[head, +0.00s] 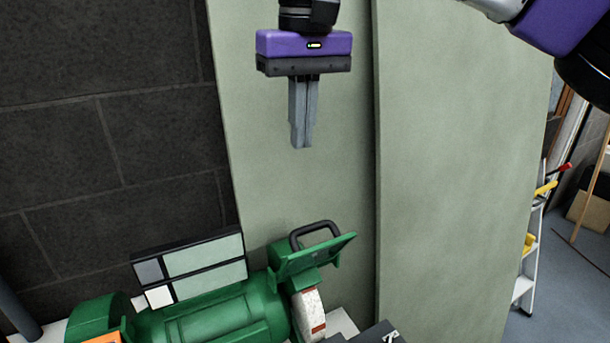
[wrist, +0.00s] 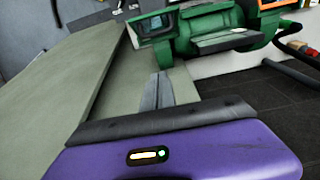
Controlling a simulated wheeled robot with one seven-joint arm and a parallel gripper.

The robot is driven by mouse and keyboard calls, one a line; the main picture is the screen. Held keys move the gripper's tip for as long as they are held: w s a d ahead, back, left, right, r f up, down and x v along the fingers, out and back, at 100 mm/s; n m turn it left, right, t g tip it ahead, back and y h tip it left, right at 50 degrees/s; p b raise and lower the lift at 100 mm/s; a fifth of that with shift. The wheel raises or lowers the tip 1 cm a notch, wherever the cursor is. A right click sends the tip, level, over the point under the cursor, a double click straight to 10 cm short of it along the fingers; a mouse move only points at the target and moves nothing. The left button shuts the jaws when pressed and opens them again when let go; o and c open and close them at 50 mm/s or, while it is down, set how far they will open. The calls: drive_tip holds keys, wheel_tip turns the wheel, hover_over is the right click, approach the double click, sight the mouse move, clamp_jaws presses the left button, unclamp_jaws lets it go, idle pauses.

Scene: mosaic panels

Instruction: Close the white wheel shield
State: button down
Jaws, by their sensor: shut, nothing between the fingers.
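A green bench grinder (head: 215,318) stands at the bottom of the head view, cut off by the lower edge. At its right end a green shield (head: 312,262) with a black loop handle (head: 314,230) is tilted up above a white wheel part (head: 309,310) with red marks. The grinder also shows at the top of the wrist view (wrist: 215,27), with the green-framed shield (wrist: 155,24) at its left end. My gripper (head: 302,147) is shut and empty, pointing down well above the shield, touching nothing. Its fingers also show in the wrist view (wrist: 160,76).
Pale green panels (head: 460,180) stand upright behind the grinder, beside a dark tiled wall (head: 110,130). A black panel with pale inserts (head: 205,256) stands behind the grinder body. A stepladder (head: 530,250) is at the far right. The air between gripper and shield is clear.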

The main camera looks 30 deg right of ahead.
sight(314, 256)
drive_tip(key=s+f+p, duration=0.1)
drive_tip(key=s+f, duration=0.2)
drive_tip(key=f, duration=0.7)
drive_tip(key=shift+a+f+p, duration=0.15)
drive_tip(key=shift+f+p, duration=0.2)
drive_tip(key=shift+f, duration=0.05)
